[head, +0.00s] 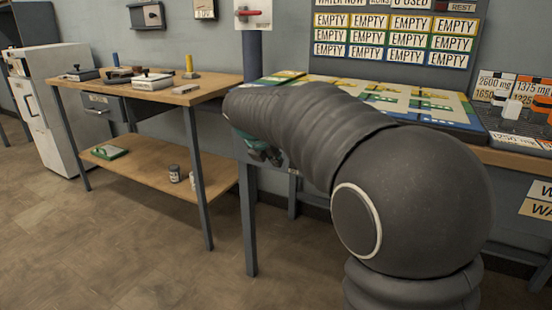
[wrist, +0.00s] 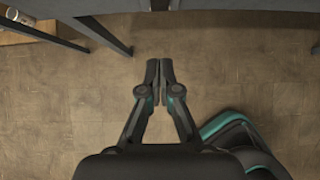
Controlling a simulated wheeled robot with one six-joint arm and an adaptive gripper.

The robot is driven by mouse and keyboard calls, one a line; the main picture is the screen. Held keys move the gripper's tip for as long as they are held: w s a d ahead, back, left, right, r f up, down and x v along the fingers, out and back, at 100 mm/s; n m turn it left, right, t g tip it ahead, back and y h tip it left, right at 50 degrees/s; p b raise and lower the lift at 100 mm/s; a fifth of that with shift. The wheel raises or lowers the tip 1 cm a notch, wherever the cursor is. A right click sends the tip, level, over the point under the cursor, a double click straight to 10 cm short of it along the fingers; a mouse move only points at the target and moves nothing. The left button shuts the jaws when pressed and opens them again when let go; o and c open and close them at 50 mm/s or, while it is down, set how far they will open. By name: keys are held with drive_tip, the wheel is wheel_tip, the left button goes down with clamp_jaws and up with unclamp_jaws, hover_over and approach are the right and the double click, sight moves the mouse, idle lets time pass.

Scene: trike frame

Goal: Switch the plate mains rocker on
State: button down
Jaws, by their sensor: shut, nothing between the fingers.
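I cannot make out a rocker marked as the plate mains in either view. A grey wall box with a dark switch-like part (head: 150,15) is on the back wall, above the left bench; I cannot tell whether it is the rocker. In the wrist view my gripper (wrist: 160,75) points over the bare floor with its fingertips together and nothing between them. In the head view my arm hides most of the gripper, and only a bit of it shows below the tabletop edge, by the table leg.
The left wooden bench (head: 205,92) holds several small devices and a yellow cylinder (head: 189,62). Its lower shelf (head: 140,168) carries a green item and jars. A coloured board (head: 400,100) lies on the right table. A red-handled white plate (head: 253,14) is on the wall. The floor at left is clear.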

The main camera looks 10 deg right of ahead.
drive_tip(key=w+d+f, duration=0.1)
drive_tip(key=w+f, duration=0.1)
drive_tip(key=w+d+f, duration=0.1)
drive_tip(key=w+d, duration=0.1)
drive_tip(key=w+d+f, duration=0.1)
drive_tip(key=w+f, duration=0.1)
drive_tip(key=shift+w+d+f+b, duration=0.25)
drive_tip(key=shift+d+f+b, duration=0.1)
drive_tip(key=shift+d+b, duration=0.05)
